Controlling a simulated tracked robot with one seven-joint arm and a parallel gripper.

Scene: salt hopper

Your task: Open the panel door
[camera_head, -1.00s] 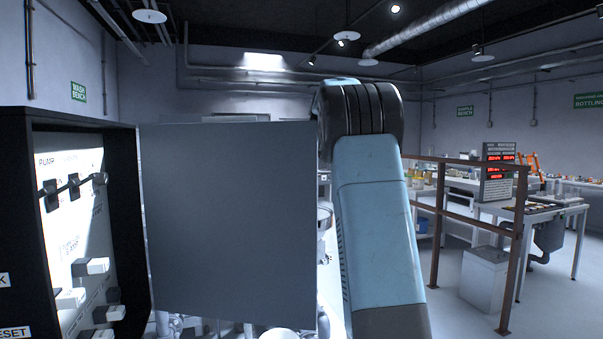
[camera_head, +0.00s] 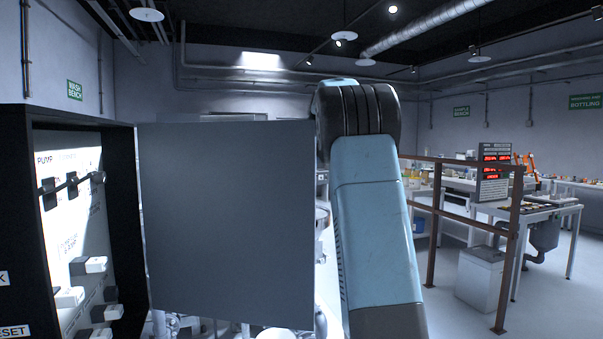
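The panel door (camera_head: 228,222) is a flat dark grey sheet, swung open to the right of the black panel box (camera_head: 128,215). It stands out from the box's right edge, and the lit white inside (camera_head: 85,225) of the box shows, with black levers (camera_head: 72,185) and several white and black switch blocks (camera_head: 88,265). My blue arm rises just to the right of the door. My gripper is not in view; the door or the arm may hide it. I cannot tell whether anything touches the door.
A brown railing (camera_head: 432,225) stands to the right. Behind it are a table (camera_head: 540,210), a white bin (camera_head: 480,279) and a display board with red digits (camera_head: 494,160).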

